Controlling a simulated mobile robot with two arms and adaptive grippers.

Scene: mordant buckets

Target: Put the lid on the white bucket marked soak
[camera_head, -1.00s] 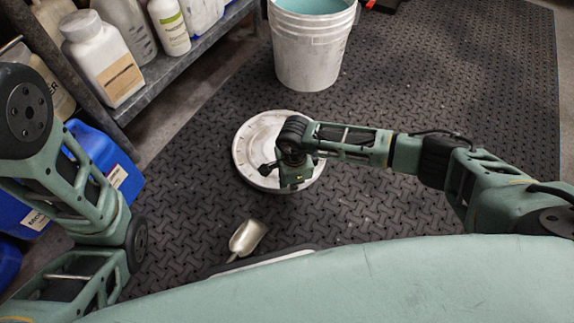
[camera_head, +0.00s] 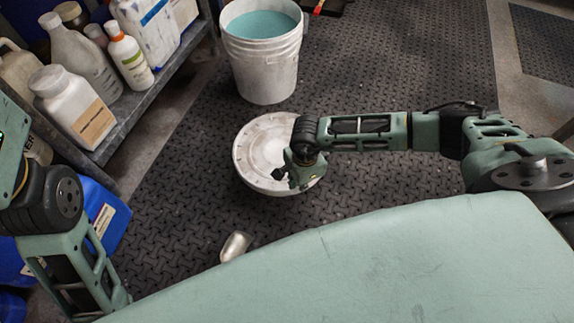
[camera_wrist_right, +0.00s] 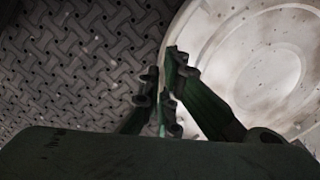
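The white bucket (camera_head: 264,68) stands open on the dark floor mat at the top centre of the head view, with blue-green liquid (camera_head: 262,20) inside. No soak marking is readable on it. The round white lid (camera_head: 262,150) is nearer to me, below the bucket in the picture and apart from it. My right gripper (camera_head: 294,178) is at the lid's right edge. In the right wrist view the fingers (camera_wrist_right: 162,75) are close together on the lid's rim, with the lid (camera_wrist_right: 265,60) extending right. The lid appears slightly tilted. My left gripper is out of view.
A metal scoop (camera_head: 236,246) lies on the mat (camera_head: 400,190) close to my base. A low shelf (camera_head: 125,125) with several bottles and jugs stands at left. Blue containers (camera_head: 103,215) sit beside my left arm.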

